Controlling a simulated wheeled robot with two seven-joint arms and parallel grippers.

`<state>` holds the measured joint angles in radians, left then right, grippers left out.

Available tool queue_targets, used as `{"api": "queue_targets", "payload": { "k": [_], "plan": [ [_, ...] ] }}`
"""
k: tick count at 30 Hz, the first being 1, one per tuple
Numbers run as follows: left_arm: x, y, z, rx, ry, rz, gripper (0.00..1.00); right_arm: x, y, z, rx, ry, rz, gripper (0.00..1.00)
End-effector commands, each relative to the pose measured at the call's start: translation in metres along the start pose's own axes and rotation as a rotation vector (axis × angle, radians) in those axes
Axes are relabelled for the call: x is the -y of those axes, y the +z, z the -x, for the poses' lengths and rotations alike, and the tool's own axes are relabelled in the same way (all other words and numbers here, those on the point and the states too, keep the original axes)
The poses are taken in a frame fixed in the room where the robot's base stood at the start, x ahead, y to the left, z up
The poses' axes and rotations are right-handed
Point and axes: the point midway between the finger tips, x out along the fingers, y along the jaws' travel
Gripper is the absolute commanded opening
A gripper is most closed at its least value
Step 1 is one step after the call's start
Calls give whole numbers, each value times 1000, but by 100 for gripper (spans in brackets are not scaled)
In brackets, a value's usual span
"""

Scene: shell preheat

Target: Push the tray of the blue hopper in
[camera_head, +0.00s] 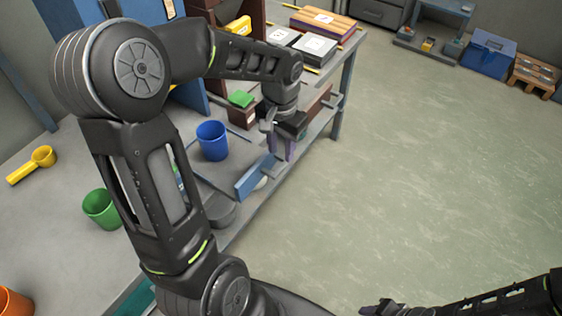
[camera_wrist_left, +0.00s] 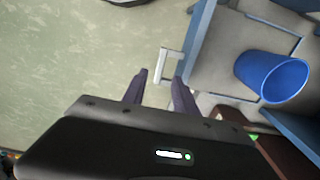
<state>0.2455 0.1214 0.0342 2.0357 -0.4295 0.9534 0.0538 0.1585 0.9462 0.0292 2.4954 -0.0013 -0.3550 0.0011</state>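The blue hopper (camera_head: 190,96) stands on the bench, largely hidden behind my left arm. Its tray is out, with a blue front panel (camera_head: 254,178) towards the bench edge and a blue cup (camera_head: 212,141) standing on it. In the left wrist view the tray (camera_wrist_left: 222,58) is at the upper right, with the cup (camera_wrist_left: 270,76) on it and a pale handle (camera_wrist_left: 170,66) on its front. My left gripper (camera_head: 284,150) is in front of the tray; its purple fingers (camera_wrist_left: 160,78) are apart, near the handle with nothing between them. My right gripper (camera_head: 382,308) is at the bottom edge, its fingers unclear.
A brown hopper with a reddish tray front (camera_head: 318,104) stands beyond the blue one. A green cup (camera_head: 101,209), a yellow scoop (camera_head: 42,156) and an orange cup (camera_head: 14,303) stand at left. The floor (camera_head: 430,170) at right is clear.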

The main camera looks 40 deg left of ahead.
Motion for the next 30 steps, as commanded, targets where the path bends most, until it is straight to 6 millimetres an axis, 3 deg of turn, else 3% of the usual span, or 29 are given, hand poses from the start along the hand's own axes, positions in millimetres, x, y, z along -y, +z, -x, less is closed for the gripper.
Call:
{"api": "queue_targets", "payload": {
  "k": [6,12,22,30],
  "plan": [
    [0,2,-35,5,2,1,35,1,0,2,0,0,0,36],
    [0,1,-58,2,1,3,35,1,0,3,0,0,0,36],
    [0,0,-62,0,1,2,35,1,0,2,0,0,0,36],
    [0,0,-62,0,1,2,12,1,0,2,0,0,0,36]
  ]
}}
